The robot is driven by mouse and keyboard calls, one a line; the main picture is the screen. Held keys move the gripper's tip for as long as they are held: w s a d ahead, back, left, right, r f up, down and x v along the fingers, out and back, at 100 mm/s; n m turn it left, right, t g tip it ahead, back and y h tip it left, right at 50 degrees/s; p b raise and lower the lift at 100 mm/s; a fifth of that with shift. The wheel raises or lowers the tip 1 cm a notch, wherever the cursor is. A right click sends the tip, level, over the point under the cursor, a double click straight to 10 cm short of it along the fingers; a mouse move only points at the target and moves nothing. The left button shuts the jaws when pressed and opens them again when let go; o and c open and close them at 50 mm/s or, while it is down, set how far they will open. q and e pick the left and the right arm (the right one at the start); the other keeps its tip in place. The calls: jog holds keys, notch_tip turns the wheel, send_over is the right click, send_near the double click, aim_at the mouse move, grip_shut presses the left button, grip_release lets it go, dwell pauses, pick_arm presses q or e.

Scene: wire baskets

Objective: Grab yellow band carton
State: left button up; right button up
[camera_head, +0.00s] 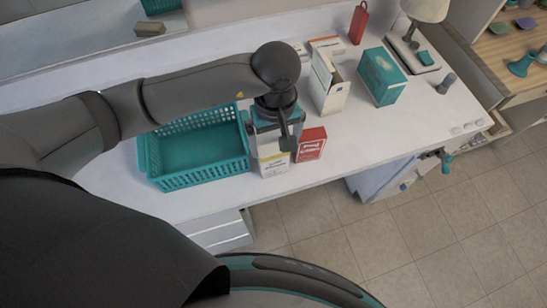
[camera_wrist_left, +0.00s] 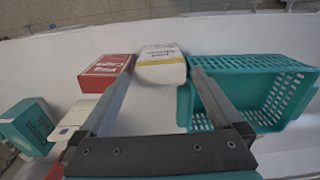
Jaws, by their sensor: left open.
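The yellow band carton (camera_head: 273,167) is a white box with a yellow stripe, standing on the white counter between the teal basket and a red box. My left gripper (camera_head: 274,143) is over it from above and hides its upper part in the head view. In the left wrist view the carton (camera_wrist_left: 162,66) shows between the tips of my open left gripper (camera_wrist_left: 163,68). The fingers are apart and I cannot tell whether either touches it. My right gripper is not in view.
The teal wire basket (camera_head: 200,177) is close on the left and looks empty. The red box (camera_head: 312,144) is close on the right. A white carton (camera_head: 329,98) and a teal box (camera_head: 382,79) stand further right. The counter's front edge is near.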

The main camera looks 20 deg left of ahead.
aim_at(274, 148)
pick_arm(q)
jog(key=shift+w+a+f, duration=0.15)
jog(key=shift+w+f, duration=0.05)
jog(key=shift+f, duration=1.2)
jog(key=shift+w+a+f, duration=0.1)
jog(key=shift+w+f, duration=0.05)
jog(key=shift+f, duration=1.25)
jog(key=shift+c, duration=0.2)
jog(key=c, duration=1.2)
jog(key=shift+o, duration=0.2)
jog(key=shift+r, duration=0.1)
